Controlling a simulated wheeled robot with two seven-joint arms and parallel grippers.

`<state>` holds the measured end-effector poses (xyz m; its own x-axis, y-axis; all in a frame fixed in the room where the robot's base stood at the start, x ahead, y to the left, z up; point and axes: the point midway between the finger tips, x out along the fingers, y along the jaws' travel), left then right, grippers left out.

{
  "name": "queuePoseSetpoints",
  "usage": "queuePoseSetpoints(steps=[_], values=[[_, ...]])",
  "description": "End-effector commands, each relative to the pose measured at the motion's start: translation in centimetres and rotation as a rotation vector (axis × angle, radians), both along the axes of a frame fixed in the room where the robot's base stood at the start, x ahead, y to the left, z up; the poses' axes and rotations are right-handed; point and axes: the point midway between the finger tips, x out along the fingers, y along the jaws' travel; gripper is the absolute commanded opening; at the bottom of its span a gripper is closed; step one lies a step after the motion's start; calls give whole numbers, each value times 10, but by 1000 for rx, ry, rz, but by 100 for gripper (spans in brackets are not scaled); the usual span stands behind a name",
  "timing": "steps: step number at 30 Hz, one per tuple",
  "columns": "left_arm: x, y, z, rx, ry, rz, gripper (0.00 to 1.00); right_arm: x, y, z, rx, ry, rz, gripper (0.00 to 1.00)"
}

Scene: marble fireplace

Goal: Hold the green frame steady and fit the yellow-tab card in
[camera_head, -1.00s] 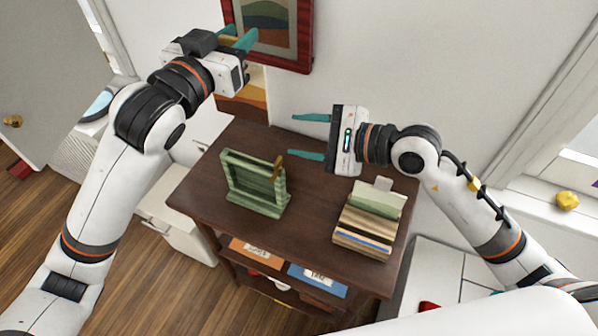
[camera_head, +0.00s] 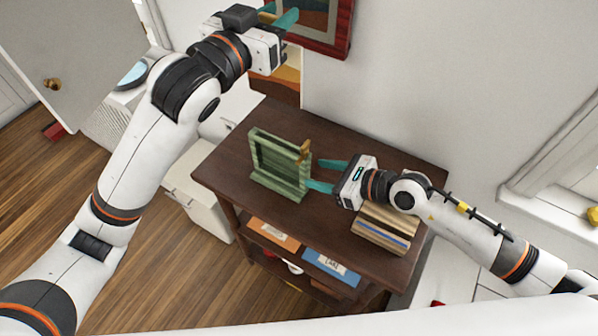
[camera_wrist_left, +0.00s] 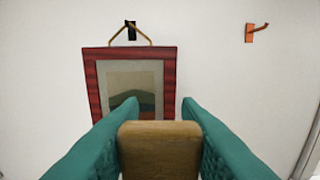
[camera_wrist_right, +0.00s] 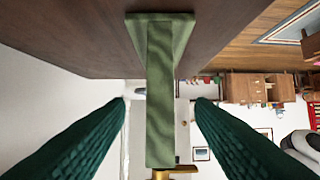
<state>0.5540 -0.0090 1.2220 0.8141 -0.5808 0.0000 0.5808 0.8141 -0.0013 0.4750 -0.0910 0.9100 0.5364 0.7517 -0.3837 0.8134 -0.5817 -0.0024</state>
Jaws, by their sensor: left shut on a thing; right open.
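The green frame (camera_head: 275,180) stands upright on the dark shelf top, with a gold-brown piece (camera_head: 305,150) at its upper right corner. My right gripper (camera_head: 326,175) is open beside the frame's right side. In the right wrist view the frame's green edge (camera_wrist_right: 160,85) lies between the spread fingers, with gaps on both sides. My left gripper (camera_head: 278,15) is raised near the wall, shut on a tan wooden tab (camera_wrist_left: 160,150). A card with orange and brown hill bands (camera_head: 280,88) shows below this gripper. Its join to the tab is hidden.
A stack of books (camera_head: 383,228) stands on the shelf top (camera_head: 225,160), close under my right wrist. A red-framed picture (camera_head: 340,40) hangs on the wall behind my left gripper. An orange hook (camera_wrist_left: 257,32) is on the wall. Orange and blue boxes (camera_head: 330,267) sit below.

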Motion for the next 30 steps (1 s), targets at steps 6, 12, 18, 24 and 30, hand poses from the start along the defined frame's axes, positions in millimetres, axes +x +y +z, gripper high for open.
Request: queuePoseSetpoints(steps=[6,12,18,24,30], values=[[0,0,0,0,0,0,0,10,13,-33,4,-3,0,49],[0,0,0,0,0,0,0,28,40,-46,2,-3,2,49],[0,0,0,0,0,0,0,38,53,-54,0,-2,1,49],[0,0,0,0,0,0,0,41,57,-56,-1,-3,1,49],[0,0,0,0,0,0,0,40,57,-56,0,-2,1,44]])
